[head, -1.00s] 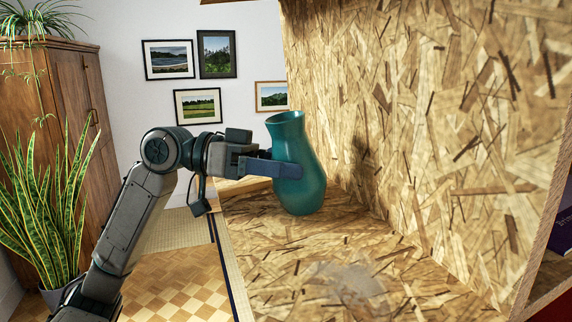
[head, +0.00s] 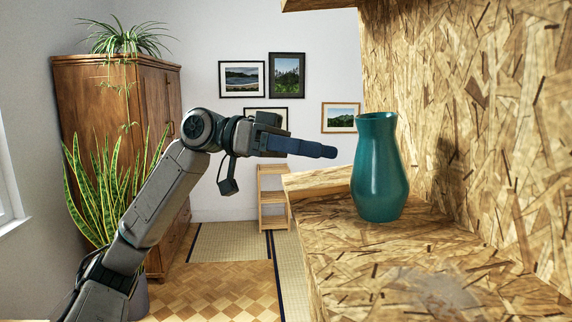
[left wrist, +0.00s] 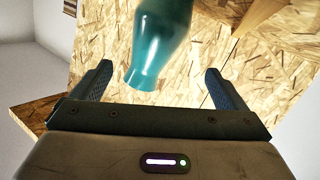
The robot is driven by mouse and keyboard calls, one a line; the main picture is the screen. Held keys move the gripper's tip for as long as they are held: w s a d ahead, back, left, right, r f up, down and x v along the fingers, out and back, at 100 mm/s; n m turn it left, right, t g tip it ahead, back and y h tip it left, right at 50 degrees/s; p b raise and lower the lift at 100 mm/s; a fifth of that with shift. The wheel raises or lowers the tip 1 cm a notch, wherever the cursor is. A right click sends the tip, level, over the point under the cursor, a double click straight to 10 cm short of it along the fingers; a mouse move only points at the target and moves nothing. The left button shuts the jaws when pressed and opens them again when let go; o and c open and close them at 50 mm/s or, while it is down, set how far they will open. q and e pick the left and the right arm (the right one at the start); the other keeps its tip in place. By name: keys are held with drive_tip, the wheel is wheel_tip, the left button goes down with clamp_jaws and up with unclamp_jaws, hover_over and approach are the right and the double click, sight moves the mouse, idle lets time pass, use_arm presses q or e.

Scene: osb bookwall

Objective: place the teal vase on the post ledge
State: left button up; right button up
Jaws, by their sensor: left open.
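The teal vase (head: 379,170) stands upright on the OSB ledge (head: 335,255) in the head view, near the OSB back wall. My left gripper (head: 330,151) is to the left of the vase and clear of it, with a gap between its fingertips and the vase. In the left wrist view the vase (left wrist: 158,40) shows beyond the two spread fingers (left wrist: 158,78), with nothing between them. The left gripper is open and empty. My right gripper is in neither view.
An OSB board (head: 320,5) overhangs at the top. A wooden cabinet (head: 115,130) and a snake plant (head: 105,195) stand at the left. The ledge's front is bare.

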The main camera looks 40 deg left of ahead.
use_arm(q)
drive_tip(key=shift+b+v, duration=1.05)
drive_tip(key=shift+v, duration=1.05)
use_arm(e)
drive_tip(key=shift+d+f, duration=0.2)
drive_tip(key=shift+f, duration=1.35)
